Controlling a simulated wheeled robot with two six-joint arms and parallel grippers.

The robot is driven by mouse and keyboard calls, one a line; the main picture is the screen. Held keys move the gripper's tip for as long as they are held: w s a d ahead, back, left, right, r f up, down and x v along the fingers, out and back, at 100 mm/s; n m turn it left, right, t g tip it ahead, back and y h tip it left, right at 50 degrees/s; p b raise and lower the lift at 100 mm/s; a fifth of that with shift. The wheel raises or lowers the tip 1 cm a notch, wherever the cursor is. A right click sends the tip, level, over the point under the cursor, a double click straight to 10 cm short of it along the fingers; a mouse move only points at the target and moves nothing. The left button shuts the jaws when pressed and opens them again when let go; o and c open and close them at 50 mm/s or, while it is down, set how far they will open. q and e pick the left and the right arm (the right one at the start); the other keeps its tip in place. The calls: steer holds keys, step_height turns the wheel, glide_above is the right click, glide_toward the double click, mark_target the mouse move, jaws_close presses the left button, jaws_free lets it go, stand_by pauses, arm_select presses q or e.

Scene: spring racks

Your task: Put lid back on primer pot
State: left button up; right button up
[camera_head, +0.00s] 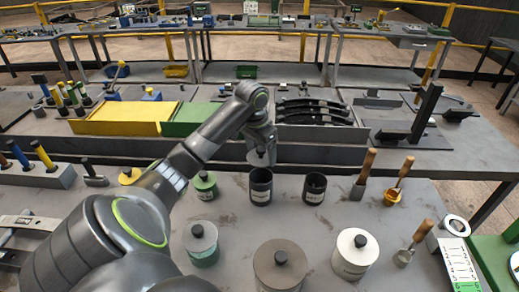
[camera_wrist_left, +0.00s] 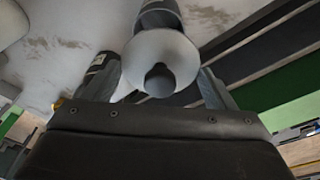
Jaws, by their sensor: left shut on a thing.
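My left gripper (camera_head: 261,146) is shut on a pale grey lid (camera_head: 258,158), which hangs just above and behind an open black pot (camera_head: 261,187). In the left wrist view the lid (camera_wrist_left: 140,55) is a round disc with a dark knob, seen from above between the fingers. A second open black pot (camera_head: 315,189) stands to the right of the first. Both have pale labels that I cannot read, so I cannot tell which is the primer pot. My right gripper is not in view.
Lidded pots stand around: a small green one (camera_head: 206,191), a larger green one (camera_head: 204,257), a grey-brown one (camera_head: 279,270) and a white one (camera_head: 352,260). Wooden-handled tools (camera_head: 365,168) stand at right. A tray of black parts (camera_head: 312,118) lies behind.

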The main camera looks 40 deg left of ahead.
arm_select(q)
steer(key=shift+s+d+f+b, duration=0.1)
steer(key=shift+d+f+b, duration=0.15)
steer(key=shift+f+b, duration=0.5)
step_height(320, 180, down, 3)
steer(key=b, duration=0.4)
steer(key=shift+a+r, duration=0.1)
steer(key=shift+r, duration=0.05)
steer(key=shift+f, duration=0.9)
steer(key=shift+r+p, duration=0.1)
steer(key=shift+p, duration=1.2)
steer(key=shift+f+p, duration=0.2)
steer(key=shift+p, duration=0.45)
stand_by(0.7)
steer(key=shift+p, duration=0.6)
stand_by(0.4)
stand_by(0.3)
